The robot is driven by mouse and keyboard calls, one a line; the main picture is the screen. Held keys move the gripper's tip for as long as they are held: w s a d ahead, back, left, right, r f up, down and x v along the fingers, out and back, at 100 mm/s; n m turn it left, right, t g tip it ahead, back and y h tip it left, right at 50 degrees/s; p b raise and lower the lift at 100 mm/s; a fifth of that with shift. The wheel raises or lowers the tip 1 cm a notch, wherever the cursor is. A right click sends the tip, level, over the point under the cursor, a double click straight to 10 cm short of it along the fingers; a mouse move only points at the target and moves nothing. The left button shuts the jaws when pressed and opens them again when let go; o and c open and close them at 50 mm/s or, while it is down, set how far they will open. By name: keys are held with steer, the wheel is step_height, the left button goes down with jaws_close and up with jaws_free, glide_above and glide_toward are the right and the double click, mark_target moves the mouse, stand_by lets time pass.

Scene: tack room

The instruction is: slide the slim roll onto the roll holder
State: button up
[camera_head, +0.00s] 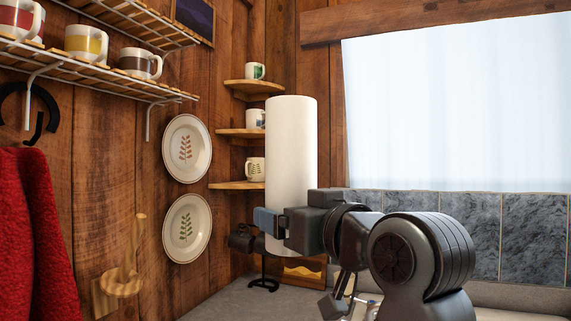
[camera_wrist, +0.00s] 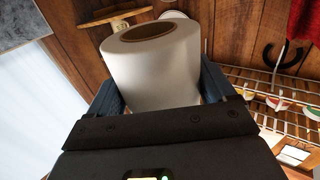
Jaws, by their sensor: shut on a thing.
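The slim roll (camera_head: 291,150) is a tall white cylinder, standing about upright in the head view. My gripper (camera_head: 272,222) is shut on it near its lower end. In the wrist view the roll (camera_wrist: 155,70) fills the space between the jaws (camera_wrist: 165,95), and its end with a brown core ring faces away from the gripper's body. The roll holder (camera_head: 123,284) looks like a wooden wall piece with an upright peg, at lower left in the head view. The roll is apart from it, to its right. I cannot make out the holder in the wrist view.
Two plates (camera_head: 187,149) hang on the wall between holder and roll. A wire shelf (camera_head: 110,72) with mugs is above left, a red cloth (camera_head: 38,235) at far left. Corner shelves (camera_head: 236,185) with mugs stand close behind the roll. A dark mug stand (camera_head: 262,270) is below.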

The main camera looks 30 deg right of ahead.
steer(key=s+d+f, duration=0.1)
steer(key=s+f, duration=0.1)
steer(key=f, duration=1.6)
steer(key=s+d+f, duration=0.1)
steer(key=s+f, duration=0.2)
steer(key=f, duration=1.6)
steer(key=s+d+f, duration=0.1)
steer(key=s+f, duration=0.2)
steer(key=f, duration=1.5)
steer(key=shift+d+f, duration=0.15)
steer(key=shift+f, duration=0.2)
steer(key=shift+w, duration=0.1)
